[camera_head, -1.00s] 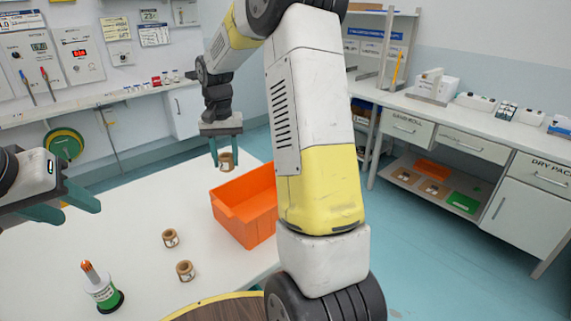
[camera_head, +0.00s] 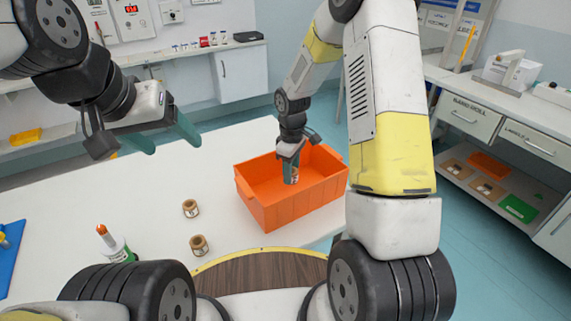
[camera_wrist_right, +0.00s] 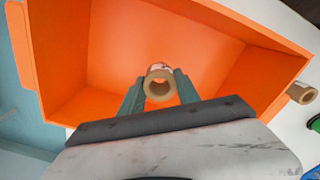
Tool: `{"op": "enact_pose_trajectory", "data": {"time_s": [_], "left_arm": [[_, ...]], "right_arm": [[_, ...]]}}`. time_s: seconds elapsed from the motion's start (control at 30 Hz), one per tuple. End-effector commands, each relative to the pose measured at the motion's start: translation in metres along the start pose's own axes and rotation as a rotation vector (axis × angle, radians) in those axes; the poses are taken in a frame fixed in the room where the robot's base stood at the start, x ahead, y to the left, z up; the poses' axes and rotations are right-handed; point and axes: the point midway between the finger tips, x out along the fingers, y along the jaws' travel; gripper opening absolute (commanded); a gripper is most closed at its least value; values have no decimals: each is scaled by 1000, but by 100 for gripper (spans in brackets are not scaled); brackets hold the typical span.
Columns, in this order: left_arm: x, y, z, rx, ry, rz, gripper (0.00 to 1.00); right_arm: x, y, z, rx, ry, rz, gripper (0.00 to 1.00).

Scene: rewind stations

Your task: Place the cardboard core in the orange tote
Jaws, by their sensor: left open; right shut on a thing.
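The orange tote (camera_head: 290,213) stands on the white table, and its inside fills much of the right wrist view (camera_wrist_right: 215,60). My right gripper (camera_head: 291,172) reaches down into the tote's opening. It is shut on a cardboard core (camera_wrist_right: 159,84), a short brown tube with a printed label, seen end-on in the right wrist view. In the head view the core (camera_head: 292,178) is partly hidden by the fingers. Whether it touches the tote floor I cannot tell. My left gripper (camera_head: 170,138) is open and empty above the table's left part.
Two more cores, one (camera_head: 190,208) behind the other (camera_head: 199,245), stand on the table left of the tote. A blue board (camera_head: 10,258) lies at the left edge.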

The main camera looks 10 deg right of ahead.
Motion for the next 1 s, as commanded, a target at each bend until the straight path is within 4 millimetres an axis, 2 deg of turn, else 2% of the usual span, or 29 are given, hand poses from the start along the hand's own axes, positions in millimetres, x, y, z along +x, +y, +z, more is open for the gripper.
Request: {"op": "enact_pose_trajectory", "data": {"time_s": [0.03, 0.27, 0.43, 0.8, 0.83, 0.93, 1.0], "left_arm": [[0, 0, 0, 0, 0, 0, 71], [0, 0, 0, 0, 0, 0, 71], [0, 0, 0, 0, 0, 0, 71], [0, 0, 0, 0, 0, 0, 71], [0, 0, 0, 0, 0, 0, 71], [0, 0, 0, 0, 0, 0, 71], [0, 0, 0, 0, 0, 0, 71]], "right_arm": [[8, -1, 0, 0, -2, -2, 1], [26, 0, 0, 2, -1, -1, 1], [51, -1, 0, 2, -2, -2, 1], [56, 0, 0, 3, 0, 0, 1], [57, 0, 0, 3, 0, 0, 40], [56, 0, 0, 3, 0, 0, 60], [56, 0, 0, 3, 0, 0, 60]]}}
